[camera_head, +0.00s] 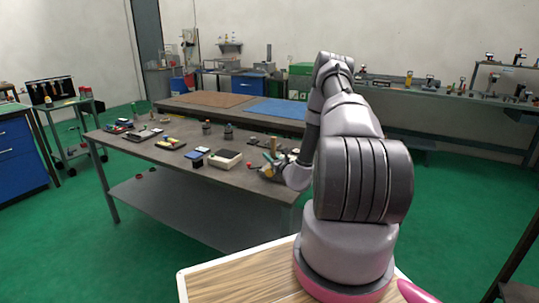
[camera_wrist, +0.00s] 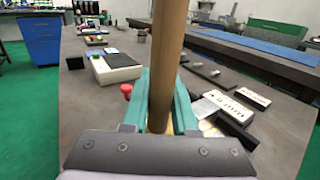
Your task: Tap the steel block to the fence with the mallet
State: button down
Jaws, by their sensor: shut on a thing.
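My gripper (camera_wrist: 164,95), with teal fingers, is shut on a brown wooden handle (camera_wrist: 168,45), which I take to be the mallet's; it stands nearly upright in the wrist view. The mallet's head does not show. In the head view my gripper (camera_head: 271,167) is low over the right end of the grey bench. Right of the fingers lie pale pieces with dark markings (camera_wrist: 223,104) and a dark block (camera_wrist: 236,128). I cannot tell which piece is the steel block or the fence; my gripper and the handle hide part of that area.
The grey bench (camera_head: 145,150) carries several small tools and trays farther left. Behind it is another table with a brown mat (camera_head: 208,99) and a blue mat (camera_head: 277,110).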

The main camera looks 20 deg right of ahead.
jog(key=shift+w+d, duration=0.1)
dwell(0.4)
jog(key=shift+w+d, duration=0.55)
jog(key=shift+d, duration=0.15)
jog(key=shift+s+a, duration=0.4)
jog(key=shift+a, duration=0.05)
jog(key=shift+w, duration=0.1)
jog(key=shift+w+d, duration=0.5)
jog(key=shift+d, duration=0.2)
jog(key=shift+s+a, duration=0.4)
jog(key=shift+a, duration=0.05)
jog(key=shift+w+d, duration=0.1)
dwell(0.3)
